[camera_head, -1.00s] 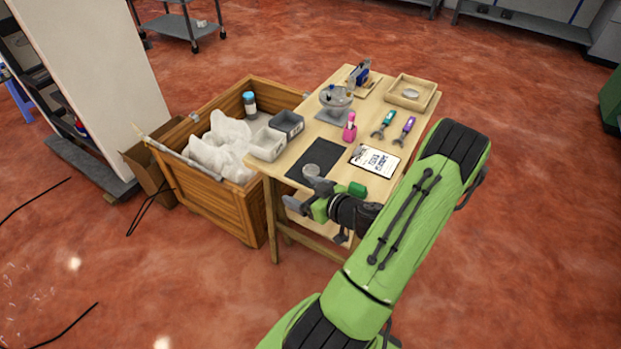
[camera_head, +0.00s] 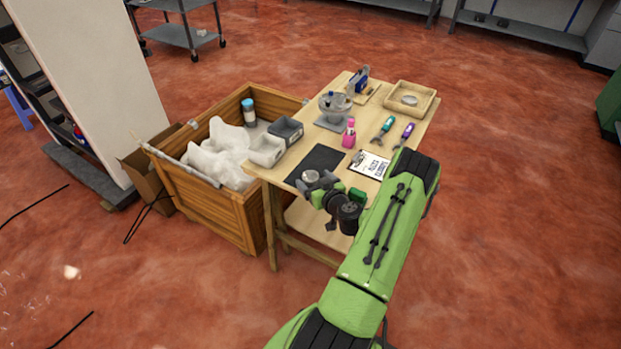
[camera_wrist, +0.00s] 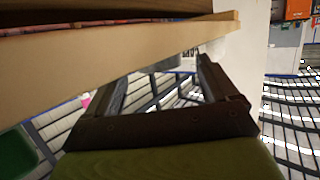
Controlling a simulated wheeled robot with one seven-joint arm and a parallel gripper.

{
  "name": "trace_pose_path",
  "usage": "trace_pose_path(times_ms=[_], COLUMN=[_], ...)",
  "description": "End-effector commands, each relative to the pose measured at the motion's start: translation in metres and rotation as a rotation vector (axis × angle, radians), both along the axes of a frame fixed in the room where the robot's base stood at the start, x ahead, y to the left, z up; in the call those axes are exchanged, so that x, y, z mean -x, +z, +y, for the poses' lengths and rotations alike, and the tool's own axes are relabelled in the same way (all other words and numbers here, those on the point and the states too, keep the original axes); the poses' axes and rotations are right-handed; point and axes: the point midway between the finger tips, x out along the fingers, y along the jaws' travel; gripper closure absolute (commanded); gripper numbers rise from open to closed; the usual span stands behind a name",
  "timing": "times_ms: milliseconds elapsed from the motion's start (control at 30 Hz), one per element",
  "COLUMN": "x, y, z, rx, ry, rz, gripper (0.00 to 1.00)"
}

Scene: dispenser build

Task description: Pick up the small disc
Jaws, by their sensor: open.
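A small pale grey disc (camera_head: 409,100) lies in the wooden tray at the back right of the table. A second round grey piece (camera_head: 310,176) shows at the dark mat near my gripper; I cannot tell which one is the task's disc. My gripper (camera_head: 324,183) is at the table's front edge, beside the mat, and partly hides it. In the wrist view its two dark fingers (camera_wrist: 160,75) are spread, with no disc visible between them. The table's wooden edge (camera_wrist: 120,60) runs across that view, close to the fingers.
The dark mat (camera_head: 320,158) lies on the wooden table. A clipboard (camera_head: 371,165), a pink bottle (camera_head: 349,133), two tools and a round glass-like stand (camera_head: 335,103) are close by.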

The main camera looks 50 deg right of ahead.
Motion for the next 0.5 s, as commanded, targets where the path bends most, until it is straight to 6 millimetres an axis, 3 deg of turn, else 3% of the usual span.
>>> trace_pose_path(times_ms=[100,300,500], x=[-0.0107,-0.0111,-0.0109], y=[-0.0038,-0.0042,-0.004], z=[-0.0059,-0.0065,-0.0063], rx=[0.0,-0.001,0.0], ry=[0.0,-0.001,0.0], rz=[0.0,0.001,0.001], gripper=[0.13,0.13,0.44])
